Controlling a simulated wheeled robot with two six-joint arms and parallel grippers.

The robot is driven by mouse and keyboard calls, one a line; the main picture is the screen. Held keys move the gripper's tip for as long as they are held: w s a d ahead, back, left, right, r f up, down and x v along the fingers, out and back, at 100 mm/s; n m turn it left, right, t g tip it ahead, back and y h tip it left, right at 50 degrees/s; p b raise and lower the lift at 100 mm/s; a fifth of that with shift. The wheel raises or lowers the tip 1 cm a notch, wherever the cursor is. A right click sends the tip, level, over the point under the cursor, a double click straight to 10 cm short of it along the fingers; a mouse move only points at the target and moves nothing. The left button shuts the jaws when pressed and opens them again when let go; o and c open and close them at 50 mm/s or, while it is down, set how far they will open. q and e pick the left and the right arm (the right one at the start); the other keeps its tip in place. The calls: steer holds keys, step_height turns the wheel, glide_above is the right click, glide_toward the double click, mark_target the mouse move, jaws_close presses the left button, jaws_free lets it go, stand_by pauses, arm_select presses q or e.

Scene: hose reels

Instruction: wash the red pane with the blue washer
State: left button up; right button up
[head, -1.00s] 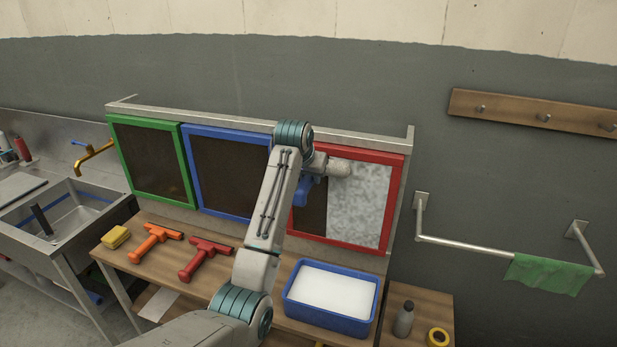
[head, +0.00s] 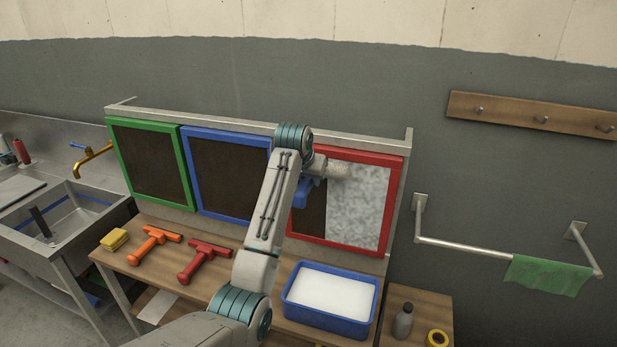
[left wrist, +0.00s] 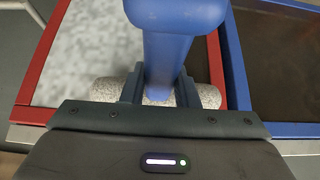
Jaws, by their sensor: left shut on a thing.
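The red pane (head: 358,205) has a red frame and stands at the right end of the rack. Its middle and right are covered in mottled whitish-grey film, and a strip at its left is dark brown. My left gripper (left wrist: 160,88) is shut on the blue washer (left wrist: 168,55), whose blue handle also shows in the head view (head: 302,194). The washer's speckled grey sleeve (head: 335,170) is at the upper part of the pane, by the border of film and dark strip; I cannot tell whether it touches. My forearm hides part of the pane's left edge. My right gripper is not in view.
Blue (head: 225,175) and green (head: 150,165) panes stand to the left, both dark. A blue tub (head: 330,323) of white suds sits below the red pane. Red (head: 203,262) and orange (head: 153,245) squeegees and a yellow sponge (head: 114,240) lie on the bench. A rail (head: 460,245) holds a green cloth.

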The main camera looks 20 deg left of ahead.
arm_select(q)
steer(key=shift+f, duration=1.6)
step_height(320, 180, down, 24)
steer(key=b, duration=0.4)
stand_by(1.5)
steer(key=shift+w, duration=0.1)
steer(key=s+p, duration=0.4)
steer(key=s, duration=0.3)
steer(key=shift+a, duration=0.15)
stand_by(0.5)
